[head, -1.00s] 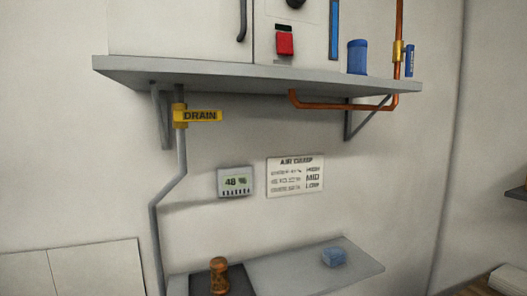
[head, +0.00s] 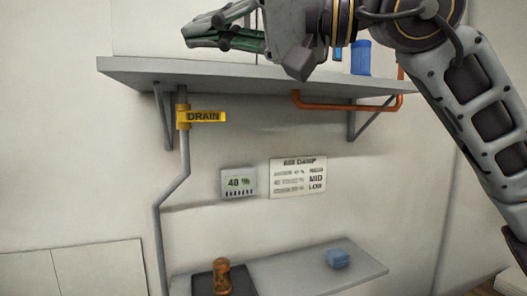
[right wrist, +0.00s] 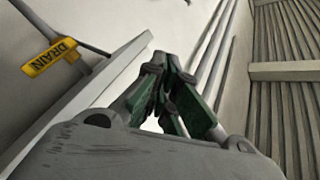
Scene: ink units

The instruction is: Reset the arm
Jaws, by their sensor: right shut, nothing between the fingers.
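My right gripper (head: 190,36) is raised in front of the upper shelf, at the top of the head view. Its arm comes in from the right and covers the red switch and part of the white cabinet. In the right wrist view its dark green fingers (right wrist: 172,100) are together and hold nothing. My left gripper shows in neither view.
The grey upper shelf (head: 135,75) carries a blue cylinder (head: 361,57).

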